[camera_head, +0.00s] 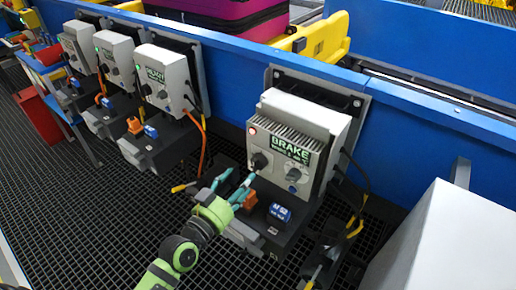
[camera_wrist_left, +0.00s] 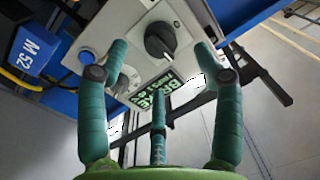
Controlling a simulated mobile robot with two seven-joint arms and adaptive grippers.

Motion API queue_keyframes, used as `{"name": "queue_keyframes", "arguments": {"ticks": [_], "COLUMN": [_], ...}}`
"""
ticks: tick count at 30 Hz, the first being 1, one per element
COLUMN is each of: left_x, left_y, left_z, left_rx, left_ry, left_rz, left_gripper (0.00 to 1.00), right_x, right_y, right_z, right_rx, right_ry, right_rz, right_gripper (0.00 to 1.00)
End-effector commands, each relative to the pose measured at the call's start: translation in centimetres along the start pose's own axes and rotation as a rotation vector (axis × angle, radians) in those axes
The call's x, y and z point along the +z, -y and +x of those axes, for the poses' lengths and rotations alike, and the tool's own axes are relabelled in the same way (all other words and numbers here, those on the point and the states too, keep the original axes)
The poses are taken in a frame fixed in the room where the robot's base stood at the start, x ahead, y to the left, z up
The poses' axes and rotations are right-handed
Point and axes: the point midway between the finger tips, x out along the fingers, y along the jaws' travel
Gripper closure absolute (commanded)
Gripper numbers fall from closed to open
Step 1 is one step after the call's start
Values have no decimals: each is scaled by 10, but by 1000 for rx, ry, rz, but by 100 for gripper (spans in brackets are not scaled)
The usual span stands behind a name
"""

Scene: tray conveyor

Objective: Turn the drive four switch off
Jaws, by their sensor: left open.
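A grey drive box (camera_head: 300,125) with a green-lettered "BRAKE" label is mounted on the blue conveyor side, nearest me. Its black rotary switch (camera_head: 259,161) is on the left of its front face, below a small red light (camera_head: 252,131). My left gripper (camera_head: 238,187) is open and empty, its teal fingers just in front of and below this switch. In the left wrist view the black switch (camera_wrist_left: 160,40) shows between the spread fingers of the gripper (camera_wrist_left: 160,70), apparently untouched. I cannot read a drive number on the box.
Orange (camera_head: 249,199) and blue (camera_head: 280,212) connectors sit below. Similar boxes (camera_head: 162,78) stand farther left. A white block (camera_head: 440,245) is at right. Cables hang beside the box.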

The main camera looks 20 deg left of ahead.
Motion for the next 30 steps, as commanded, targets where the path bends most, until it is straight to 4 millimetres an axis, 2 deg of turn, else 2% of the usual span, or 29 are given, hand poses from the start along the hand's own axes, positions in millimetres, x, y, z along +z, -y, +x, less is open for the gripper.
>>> {"name": "queue_keyframes", "arguments": {"ticks": [4,10,15,26,29,30], "left_x": [-6,-6,-5,-4,-4,-4], "left_y": [1,1,1,0,0,0], "left_z": [13,44,64,70,70,70], "left_rx": [-1,-2,-1,0,0,0], "left_ry": [-11,-11,-8,-7,-7,-7], "left_rz": [1,0,1,2,2,2], "left_gripper": [33,33,33,33,69,85], "right_x": [6,23,23,8,8,8], "right_y": [-1,-4,-6,-8,-6,-6], "right_z": [-2,-7,-8,-7,-7,-7], "right_rx": [2,5,7,9,8,7], "right_ry": [8,36,37,12,12,12], "right_rz": [-1,-4,-5,-4,-3,-3], "right_gripper": [60,60,60,60,60,60]}}
